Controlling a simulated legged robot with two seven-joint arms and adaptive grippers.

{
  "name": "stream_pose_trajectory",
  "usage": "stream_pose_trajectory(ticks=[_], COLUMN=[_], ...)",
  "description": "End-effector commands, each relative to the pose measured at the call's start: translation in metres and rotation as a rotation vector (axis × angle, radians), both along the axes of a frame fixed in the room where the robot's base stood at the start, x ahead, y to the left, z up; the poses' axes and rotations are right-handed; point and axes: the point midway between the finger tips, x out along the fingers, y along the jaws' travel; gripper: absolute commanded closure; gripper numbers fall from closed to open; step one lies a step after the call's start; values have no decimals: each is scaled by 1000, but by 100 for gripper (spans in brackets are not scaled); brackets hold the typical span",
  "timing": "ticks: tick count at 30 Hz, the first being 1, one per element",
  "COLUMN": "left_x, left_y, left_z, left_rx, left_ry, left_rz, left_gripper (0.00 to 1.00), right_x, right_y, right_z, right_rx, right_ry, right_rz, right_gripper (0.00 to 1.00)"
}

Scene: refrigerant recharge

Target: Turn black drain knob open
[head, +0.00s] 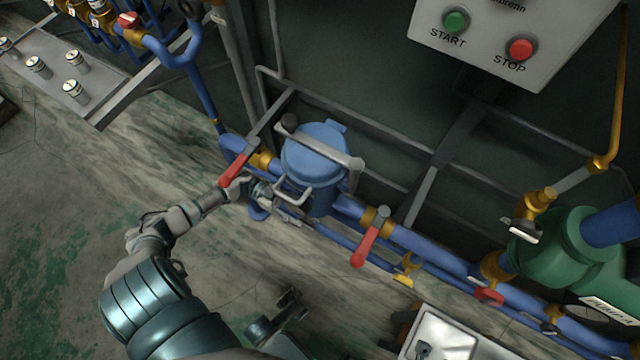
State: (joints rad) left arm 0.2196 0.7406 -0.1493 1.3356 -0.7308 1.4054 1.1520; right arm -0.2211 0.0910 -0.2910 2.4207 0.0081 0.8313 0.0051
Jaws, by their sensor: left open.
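A blue lidded canister (315,150) with pale metal clamps stands in the blue pipe run at the middle. My left gripper (287,204) is open at the canister's lower left side, by the pipe. It hides part of the pipework there, and no black knob shows clearly between its fingers. A dark jointed part (290,304) at the bottom may be my right gripper; its state is unclear.
Red-handled valves (235,168) and (368,243) flank the canister. A green pump (565,250) stands at the right, below a START/STOP panel (515,40). A metal tray (445,335) is at the bottom right. Open floor lies at the left.

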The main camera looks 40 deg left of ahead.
Motion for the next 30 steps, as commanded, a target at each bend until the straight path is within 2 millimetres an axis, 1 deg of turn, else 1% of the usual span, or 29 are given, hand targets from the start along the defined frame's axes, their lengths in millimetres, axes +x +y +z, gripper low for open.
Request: stream_pose_trajectory(ticks=[1,3,6,9,13,19,20,21,23,24,25,30], left_x=[2,4,8,11,12,12,12,12,12,12,12,13], left_y=[-10,-21,-34,-43,-47,-48,-48,-48,-48,-49,-49,-49], left_z=[0,-1,-2,-2,-2,-2,-1,-1,-1,-1,-1,-1], left_rx=[-4,-4,-4,-6,-4,-4,-4,-4,-3,-3,-2,-4], left_ry=[-2,-1,0,1,0,0,0,0,0,0,1,-1], left_rz=[-2,-1,0,2,3,3,3,3,3,3,3,3], left_gripper=[55,55,55,55,55,55,60,70,85,95,100,100], right_x=[1,2,4,6,8,8,8,8,8,8,8,8], right_y=[0,0,2,4,5,5,5,5,5,5,5,5], right_z=[-1,-2,-4,-4,-4,-4,-4,-4,-4,-4,-4,-4], right_rx=[0,-2,-5,-8,-8,-8,-8,-7,-7,-7,-7,-7], right_ry=[1,2,3,4,4,3,3,3,3,3,3,3], right_rz=[0,0,0,-1,1,0,0,1,1,1,1,1], right_gripper=[60,60,60,60,60,60,60,60,60,60,60,60])
